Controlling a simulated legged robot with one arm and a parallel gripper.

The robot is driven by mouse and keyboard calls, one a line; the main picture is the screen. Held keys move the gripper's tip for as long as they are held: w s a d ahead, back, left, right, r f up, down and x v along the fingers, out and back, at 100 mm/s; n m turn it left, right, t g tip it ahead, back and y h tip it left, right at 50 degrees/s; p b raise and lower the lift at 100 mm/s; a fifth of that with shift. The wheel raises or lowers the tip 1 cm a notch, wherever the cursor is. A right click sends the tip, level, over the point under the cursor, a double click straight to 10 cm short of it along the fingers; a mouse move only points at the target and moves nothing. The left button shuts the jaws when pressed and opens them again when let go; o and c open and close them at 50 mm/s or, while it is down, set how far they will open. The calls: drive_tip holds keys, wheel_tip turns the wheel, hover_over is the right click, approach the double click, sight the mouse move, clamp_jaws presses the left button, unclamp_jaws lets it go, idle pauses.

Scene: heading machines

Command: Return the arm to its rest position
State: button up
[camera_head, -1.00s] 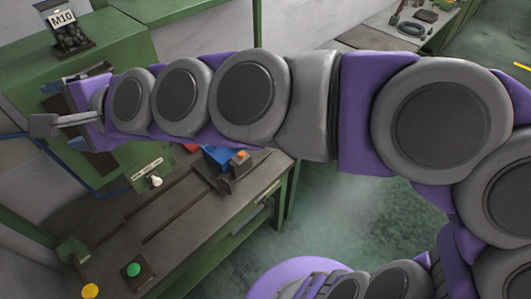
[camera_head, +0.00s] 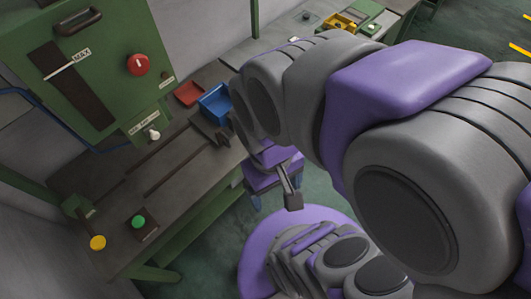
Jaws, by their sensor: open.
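My arm comes in from the right and bends down toward the middle of the picture. My gripper (camera_head: 289,194) is at its end, low beside the right end of the workbench (camera_head: 168,205). A grey finger points down over the green floor. Part of the gripper and wrist is hidden behind my own arm links. The gripper is open, and I see nothing held in it. It is clear of the green machine (camera_head: 95,80) at the upper left.
The machine carries a red knob (camera_head: 138,65) and a white knob (camera_head: 154,134). The bench holds a blue bin (camera_head: 215,103), a red tray (camera_head: 189,94), a green button (camera_head: 138,221) and a yellow button (camera_head: 98,242). A yellow item (camera_head: 340,22) lies on the back bench. Green floor (camera_head: 215,260) is open at the front.

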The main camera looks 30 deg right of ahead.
wheel_tip(320, 180, down, 20)
drive_tip(key=b, duration=2)
drive_tip(key=shift+a+f, duration=0.25)
drive_tip(key=shift+a, duration=0.15)
